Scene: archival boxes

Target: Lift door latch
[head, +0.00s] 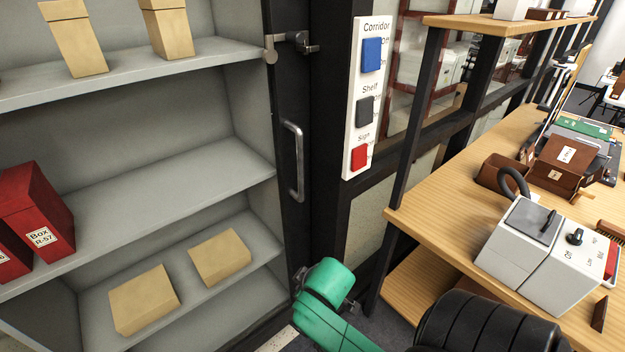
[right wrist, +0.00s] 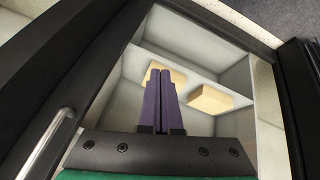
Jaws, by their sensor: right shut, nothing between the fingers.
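A metal latch (head: 290,42) lies roughly level across the dark upright frame (head: 284,110) of the shelf cabinet, near the top of the head view. A vertical metal door handle (head: 294,160) sits below it on the same frame; a similar bar handle (right wrist: 45,145) shows at lower left in the right wrist view. My right gripper (right wrist: 160,72) has its purple fingers together and empty, pointing toward the cabinet's shelves. In the head view my green right wrist shows low beside the frame, well below the latch; its fingers are hidden there. My left gripper is out of view.
Grey shelves (head: 165,190) hold tan boxes (head: 143,298) and red boxes (head: 35,208). A white panel (head: 350,150) with blue, dark and red switches stands right of the frame. A wooden desk (head: 440,215) with a grey-white device (head: 540,255) occupies the right side.

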